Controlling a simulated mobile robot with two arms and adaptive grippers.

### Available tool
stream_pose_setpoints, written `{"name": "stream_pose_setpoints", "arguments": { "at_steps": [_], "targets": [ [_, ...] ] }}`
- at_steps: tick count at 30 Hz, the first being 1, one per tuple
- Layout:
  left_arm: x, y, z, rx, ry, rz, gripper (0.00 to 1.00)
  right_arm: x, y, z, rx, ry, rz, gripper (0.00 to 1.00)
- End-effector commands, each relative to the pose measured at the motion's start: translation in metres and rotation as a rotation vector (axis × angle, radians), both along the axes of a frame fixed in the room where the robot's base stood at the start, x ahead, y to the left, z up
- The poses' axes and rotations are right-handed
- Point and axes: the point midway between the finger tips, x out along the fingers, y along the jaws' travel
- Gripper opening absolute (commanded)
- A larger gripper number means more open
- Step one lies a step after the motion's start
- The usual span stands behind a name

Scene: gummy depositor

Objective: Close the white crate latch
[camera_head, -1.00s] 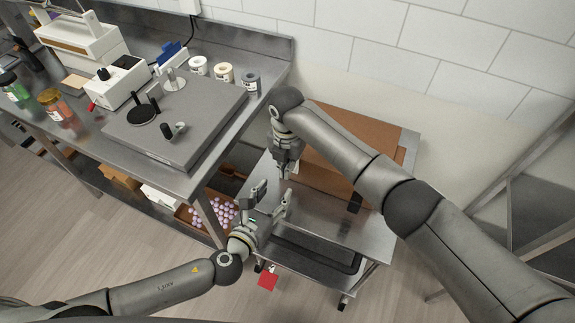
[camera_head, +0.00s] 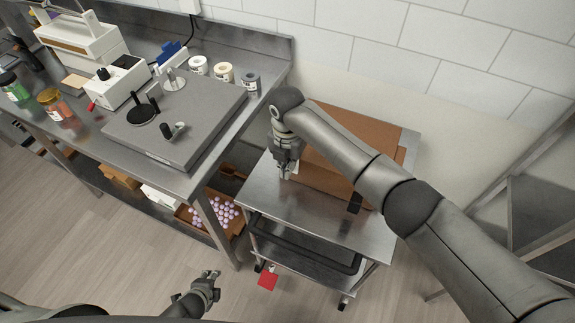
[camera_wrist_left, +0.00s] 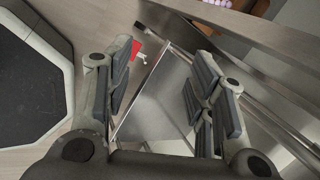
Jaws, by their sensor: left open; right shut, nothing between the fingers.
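No crate latch can be made out clearly. A white box (camera_head: 160,198) sits partly hidden on the lower shelf under the bench; I cannot tell if it is the crate. My left gripper (camera_head: 212,283) is open and empty, low in front of the bench and left of the cart. Its spread fingers show in the left wrist view (camera_wrist_left: 155,90). My right gripper (camera_head: 285,172) is shut and empty, above the cart top at the near left corner of a brown box (camera_head: 325,168). A small white piece shows beside its fingertips.
Pink balls lie in a brown tray (camera_head: 238,226) under the bench. A grey machine (camera_head: 190,125) and jars stand on the bench. Floor at lower left is clear.

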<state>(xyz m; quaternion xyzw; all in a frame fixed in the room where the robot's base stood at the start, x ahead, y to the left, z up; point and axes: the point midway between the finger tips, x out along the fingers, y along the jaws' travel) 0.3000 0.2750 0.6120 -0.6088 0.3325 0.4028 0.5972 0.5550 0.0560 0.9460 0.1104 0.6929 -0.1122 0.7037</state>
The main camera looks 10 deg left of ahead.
Motion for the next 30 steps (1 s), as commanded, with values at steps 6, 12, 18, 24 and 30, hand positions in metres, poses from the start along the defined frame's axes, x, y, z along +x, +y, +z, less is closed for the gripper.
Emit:
{"name": "stream_pose_setpoints", "arguments": {
  "at_steps": [6,12,18,24,30],
  "targets": [
    [-0.106,-0.009,-0.065,-0.262,0.165,0.616,0.50,0.000,0.000,0.000,0.000,0.000,0.000,0.00],
    [-0.181,-0.029,-0.092,-0.386,0.252,1.039,0.50,0.000,0.000,0.000,0.000,0.000,0.000,0.00],
    [-0.211,-0.040,-0.097,-0.424,0.280,1.216,0.50,0.003,-0.001,0.003,0.000,0.000,0.000,0.00],
    [-0.213,-0.040,-0.098,-0.427,0.281,1.230,0.50,0.004,-0.001,0.002,0.000,0.000,0.001,0.00],
    [-0.213,-0.040,-0.098,-0.425,0.282,1.226,0.50,0.004,-0.001,0.008,0.002,-0.002,0.000,0.00]
  ]
}}
